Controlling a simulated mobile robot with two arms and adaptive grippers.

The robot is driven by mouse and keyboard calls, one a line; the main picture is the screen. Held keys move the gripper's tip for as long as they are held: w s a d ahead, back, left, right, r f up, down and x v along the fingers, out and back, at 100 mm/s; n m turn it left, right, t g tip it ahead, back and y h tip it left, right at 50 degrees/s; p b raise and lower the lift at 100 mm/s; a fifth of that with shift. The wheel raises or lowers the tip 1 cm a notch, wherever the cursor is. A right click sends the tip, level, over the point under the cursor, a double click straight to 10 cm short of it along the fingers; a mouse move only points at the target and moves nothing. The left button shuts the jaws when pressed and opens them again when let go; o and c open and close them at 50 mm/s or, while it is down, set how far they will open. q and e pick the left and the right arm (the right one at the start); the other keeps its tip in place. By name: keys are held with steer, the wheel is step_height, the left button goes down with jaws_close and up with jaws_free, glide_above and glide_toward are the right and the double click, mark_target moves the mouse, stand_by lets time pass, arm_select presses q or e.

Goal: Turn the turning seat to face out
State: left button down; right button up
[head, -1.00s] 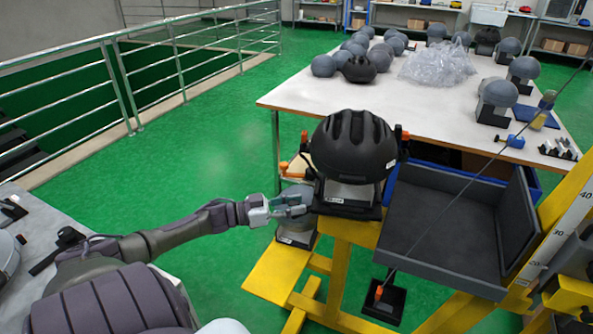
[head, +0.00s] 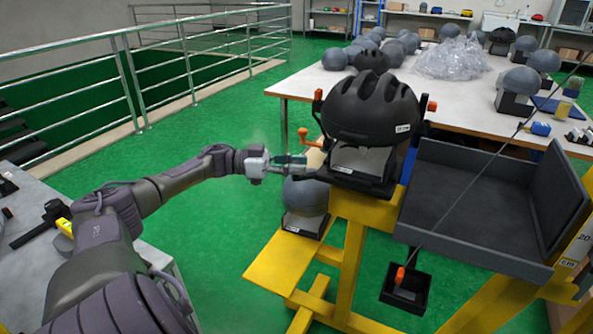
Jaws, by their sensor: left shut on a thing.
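The turning seat (head: 362,183) is a black base on top of the yellow stand, with a grey block on it. A black vented helmet (head: 370,108) sits on the block. Orange-tipped parts stand on both sides of the helmet, and an orange-knobbed lever (head: 312,140) sticks out at the left. My left gripper (head: 304,166) reaches in from the left and is shut at the left edge of the seat. The exact contact is small and partly hidden. My right gripper is out of view.
A grey headform (head: 305,196) stands on the yellow stand (head: 272,262) below my gripper. A dark tray (head: 475,205) adjoins the seat at the right, with a cable across it. Behind is a white table (head: 440,100) with headforms. Green floor is open at the left.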

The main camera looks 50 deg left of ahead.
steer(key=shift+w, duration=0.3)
arm_select(q)
steer(key=shift+w+a+r, duration=0.1)
steer(key=c, duration=0.8)
jaws_free()
steer(key=shift+c, duration=0.2)
steer(key=shift+a, duration=0.1)
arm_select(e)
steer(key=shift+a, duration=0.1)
arm_select(q)
steer(key=shift+s+a, duration=0.25)
steer(key=shift+s, duration=0.05)
steer(key=v, duration=1.1)
